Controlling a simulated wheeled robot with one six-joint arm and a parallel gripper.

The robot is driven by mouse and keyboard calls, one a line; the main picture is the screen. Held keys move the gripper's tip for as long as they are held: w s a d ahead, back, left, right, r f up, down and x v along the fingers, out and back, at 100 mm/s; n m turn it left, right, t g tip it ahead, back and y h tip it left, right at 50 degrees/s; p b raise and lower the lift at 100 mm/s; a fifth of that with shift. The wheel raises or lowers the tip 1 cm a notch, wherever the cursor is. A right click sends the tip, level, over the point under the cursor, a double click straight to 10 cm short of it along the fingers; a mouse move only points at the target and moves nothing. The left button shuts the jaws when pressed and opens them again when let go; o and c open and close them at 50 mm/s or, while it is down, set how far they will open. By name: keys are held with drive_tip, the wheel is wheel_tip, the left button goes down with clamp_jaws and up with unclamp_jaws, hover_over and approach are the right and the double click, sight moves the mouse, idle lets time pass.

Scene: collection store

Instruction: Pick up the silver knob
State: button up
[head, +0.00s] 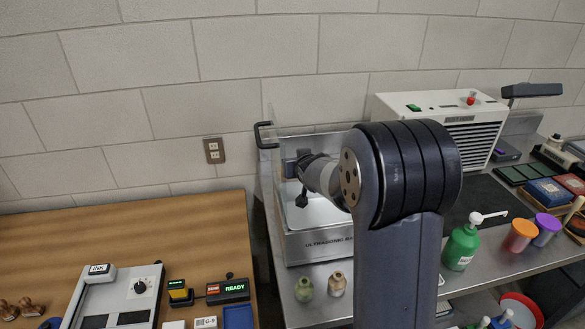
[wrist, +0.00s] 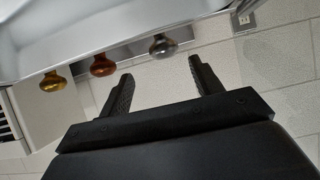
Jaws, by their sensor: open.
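The silver knob (wrist: 162,45) is a rounded grey metal knob in the wrist view, the rightmost of three knobs in a row along a grey metal strip. My gripper (wrist: 160,67) is open, with one dark finger on each side of an empty gap. The silver knob shows just beyond the fingertips, roughly in line with the gap; nothing is between the fingers. In the head view my arm reaches over the ultrasonic bath (head: 318,246). There the knobs cannot be made out, and my arm hides part of the bath.
A copper-red knob (wrist: 103,65) and a gold knob (wrist: 53,82) stand left of the silver one. A wall socket (head: 214,150) is behind. Two small bottles, one green (head: 304,289) and one tan (head: 337,284), stand before the bath. A green pump bottle (head: 460,247) stands to the right.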

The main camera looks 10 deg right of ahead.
drive_tip(key=shift+a+b+x, duration=0.2)
drive_tip(key=shift+b+x, duration=0.15)
drive_tip(key=shift+x, duration=1.05)
drive_tip(key=shift+a+b+x, duration=0.2)
drive_tip(key=shift+b+x, duration=0.15)
drive_tip(key=shift+x, duration=1.05)
drive_tip(key=shift+s, duration=0.1)
drive_tip(key=shift+c, duration=0.3)
drive_tip(key=c, duration=1)
drive_tip(key=shift+c, duration=0.5)
drive_tip(key=shift+r, duration=0.1)
